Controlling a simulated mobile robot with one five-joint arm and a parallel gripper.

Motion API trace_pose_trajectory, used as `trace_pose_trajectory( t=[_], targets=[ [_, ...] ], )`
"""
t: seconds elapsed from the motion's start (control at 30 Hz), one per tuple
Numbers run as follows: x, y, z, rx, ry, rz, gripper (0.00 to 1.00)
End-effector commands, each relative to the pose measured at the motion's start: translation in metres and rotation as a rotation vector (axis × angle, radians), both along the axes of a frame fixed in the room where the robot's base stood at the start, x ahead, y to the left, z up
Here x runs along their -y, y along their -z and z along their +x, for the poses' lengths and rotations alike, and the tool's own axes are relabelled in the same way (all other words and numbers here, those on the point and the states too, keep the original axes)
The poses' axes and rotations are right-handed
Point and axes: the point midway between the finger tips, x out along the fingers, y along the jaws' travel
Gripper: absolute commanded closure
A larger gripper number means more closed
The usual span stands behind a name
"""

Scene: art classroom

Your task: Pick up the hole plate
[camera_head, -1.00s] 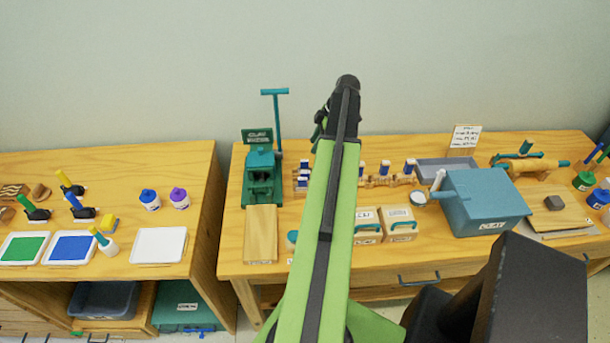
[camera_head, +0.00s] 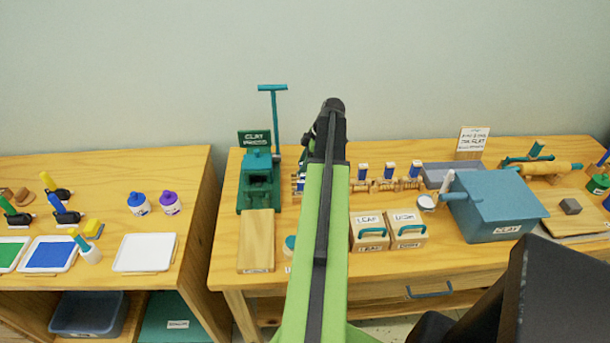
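My green arm reaches up the middle of the view over the right table. My gripper (camera_head: 312,142) is at its far end, dark and mostly hidden behind the arm, so its fingers do not show clearly. Behind the arm a row of small wooden pieces (camera_head: 385,185) with blue-and-white labels runs along the back of the table; part of the row is hidden. I cannot tell which piece, if any, is the hole plate. The green clay press (camera_head: 257,185) stands left of the arm, with a wooden board (camera_head: 256,240) in front of it.
Two cream boxes with teal handles, leaf (camera_head: 369,231) and another (camera_head: 406,229), stand right of the arm. A blue clay box (camera_head: 495,205) and grey tray (camera_head: 440,173) are farther right. The left table holds paint trays (camera_head: 145,253) and bottles. A gap separates the tables.

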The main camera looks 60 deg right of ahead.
Motion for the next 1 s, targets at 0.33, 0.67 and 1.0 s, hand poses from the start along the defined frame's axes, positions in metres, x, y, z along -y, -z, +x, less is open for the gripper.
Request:
trace_pose_trajectory(
  t=[0.33, 0.67, 1.0],
  targets=[
    [0.0, -0.001, 0.0, 0.0, -0.001, 0.0, 0.99],
    [0.0, -0.001, 0.0, 0.0, -0.002, 0.0, 1.0],
    [-0.001, -0.022, 0.001, 0.0, -0.002, 0.0, 1.0]
  ],
)
